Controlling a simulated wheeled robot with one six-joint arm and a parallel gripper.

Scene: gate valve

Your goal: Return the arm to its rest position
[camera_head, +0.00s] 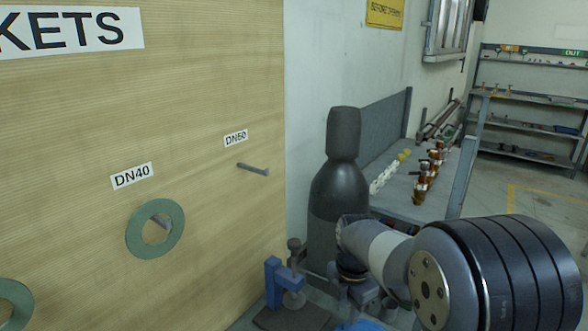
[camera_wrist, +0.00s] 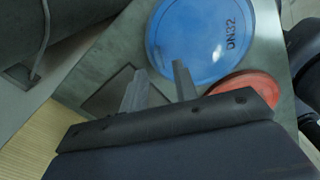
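In the wrist view my gripper (camera_wrist: 159,68) has its two fingers apart with nothing between them. It is open and points down over a grey bench top (camera_wrist: 100,75). In the head view my arm (camera_head: 480,275) reaches in from the lower right and bends down towards the bench. The fingers cannot be made out there.
A blue disc (camera_wrist: 200,38) marked DN32 and a red disc (camera_wrist: 247,88) lie near the fingers. A blue vise-like tool (camera_head: 280,283) stands beside the arm. A dark cylinder (camera_head: 338,195) stands behind. A wooden board (camera_head: 200,70) with a green ring (camera_head: 135,235) fills the left.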

